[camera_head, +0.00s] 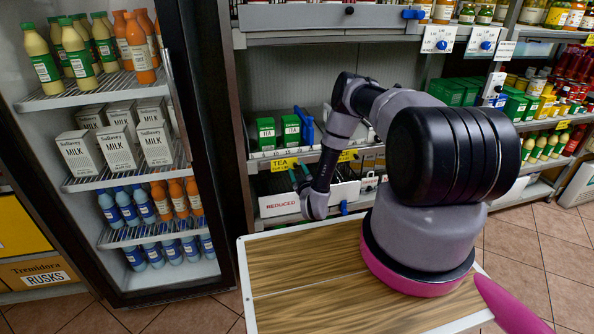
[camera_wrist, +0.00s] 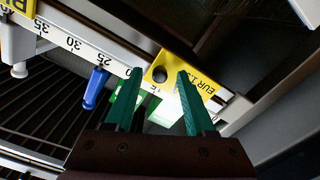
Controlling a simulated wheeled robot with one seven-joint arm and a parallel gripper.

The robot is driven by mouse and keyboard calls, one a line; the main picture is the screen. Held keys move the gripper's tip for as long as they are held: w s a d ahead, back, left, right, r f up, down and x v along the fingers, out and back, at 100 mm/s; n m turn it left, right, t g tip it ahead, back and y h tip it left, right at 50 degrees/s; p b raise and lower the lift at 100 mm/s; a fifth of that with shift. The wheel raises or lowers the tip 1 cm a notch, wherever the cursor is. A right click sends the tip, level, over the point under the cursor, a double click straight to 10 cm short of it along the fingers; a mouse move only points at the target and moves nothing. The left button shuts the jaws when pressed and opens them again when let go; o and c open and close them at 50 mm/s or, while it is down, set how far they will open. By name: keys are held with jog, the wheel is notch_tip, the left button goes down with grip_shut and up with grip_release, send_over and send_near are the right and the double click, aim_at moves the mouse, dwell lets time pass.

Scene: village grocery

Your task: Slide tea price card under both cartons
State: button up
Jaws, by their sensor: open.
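Two green tea cartons, a left one (camera_head: 266,133) and a right one (camera_head: 291,131), stand side by side on the shelf in the head view. The yellow TEA price card (camera_head: 284,164) is on the shelf's front edge below them. In the wrist view a yellow card with a dark round hole (camera_wrist: 188,78) and "EUR" print lies just beyond my fingertips. My gripper (camera_head: 298,173) is open, its green fingers by the card in the head view. In the wrist view its fingertips (camera_wrist: 160,72) reach the card's edge; contact cannot be told. Green carton surfaces show partly between and behind the fingers.
A numbered rail (camera_wrist: 75,43) runs along the shelf edge, with a blue clip (camera_wrist: 95,88). Another yellow card (camera_head: 348,156) hangs to the right. A white REDUCED box (camera_head: 286,205) sits below. A fridge (camera_head: 120,150) stands at left; a wooden-topped surface (camera_head: 300,265) is in front.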

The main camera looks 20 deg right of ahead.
jog(key=s, duration=1)
jog(key=shift+s, duration=0.15)
